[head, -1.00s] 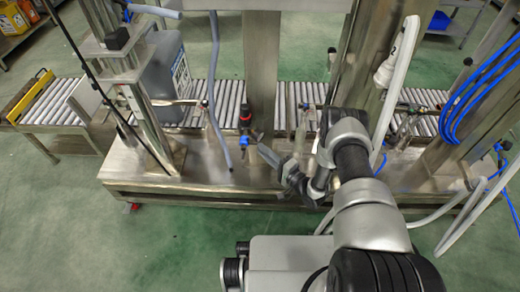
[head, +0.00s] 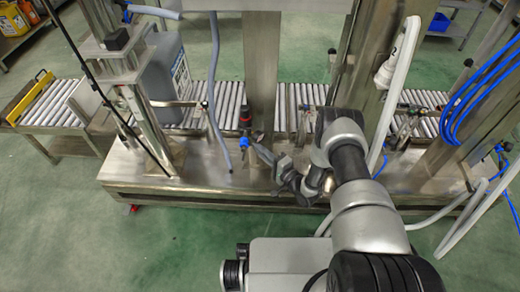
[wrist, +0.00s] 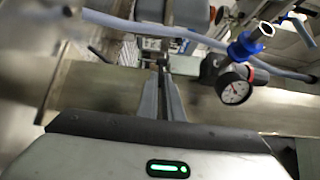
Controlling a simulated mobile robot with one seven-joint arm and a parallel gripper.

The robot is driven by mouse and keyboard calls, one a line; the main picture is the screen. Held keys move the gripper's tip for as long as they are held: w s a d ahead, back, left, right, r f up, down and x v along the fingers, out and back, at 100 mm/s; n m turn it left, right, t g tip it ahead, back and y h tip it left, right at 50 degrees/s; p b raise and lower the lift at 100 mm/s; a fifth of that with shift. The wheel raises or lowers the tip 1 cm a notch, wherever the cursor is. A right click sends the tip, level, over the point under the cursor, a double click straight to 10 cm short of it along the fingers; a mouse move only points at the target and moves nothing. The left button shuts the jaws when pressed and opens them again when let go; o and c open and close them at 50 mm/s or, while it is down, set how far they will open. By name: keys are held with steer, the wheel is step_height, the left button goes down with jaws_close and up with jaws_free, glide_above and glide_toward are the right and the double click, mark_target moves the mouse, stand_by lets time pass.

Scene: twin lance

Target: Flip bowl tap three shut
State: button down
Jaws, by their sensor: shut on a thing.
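My gripper (wrist: 162,68) is in the middle of the wrist view, its two long fingers close together and pointing away. The tips are shut on a small dark metal piece (wrist: 155,56), which looks like a tap lever; it is mostly hidden, and I cannot tell which tap it belongs to or how far it is turned. In the head view my gripper (head: 254,149) reaches left over the steel bench, with its tips just right of a blue fitting below a black and red regulator (head: 245,118).
A round pressure gauge (wrist: 234,92) with a blue fitting (wrist: 244,46) is close right of the fingers. A grey hose (head: 215,100) hangs left of the gripper. A steel post (head: 261,65) stands behind. A roller conveyor (head: 200,102) runs along the back.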

steer(key=s+a+m+h, duration=0.1)
steer(key=a+m+h, duration=0.2)
steer(key=m+h, duration=0.5)
steer(key=s+a+m+h, duration=0.2)
steer(key=a+m+h, duration=0.2)
steer(key=m+h, duration=0.5)
steer(key=shift+g+h, duration=0.3)
steer(key=shift+h, duration=3.6)
steer(key=shift+w+a+m+g+h, duration=0.1)
steer(key=shift+m+g+h, duration=0.2)
steer(key=shift+m+g, duration=0.15)
steer(key=c, duration=2.2)
jaws_free()
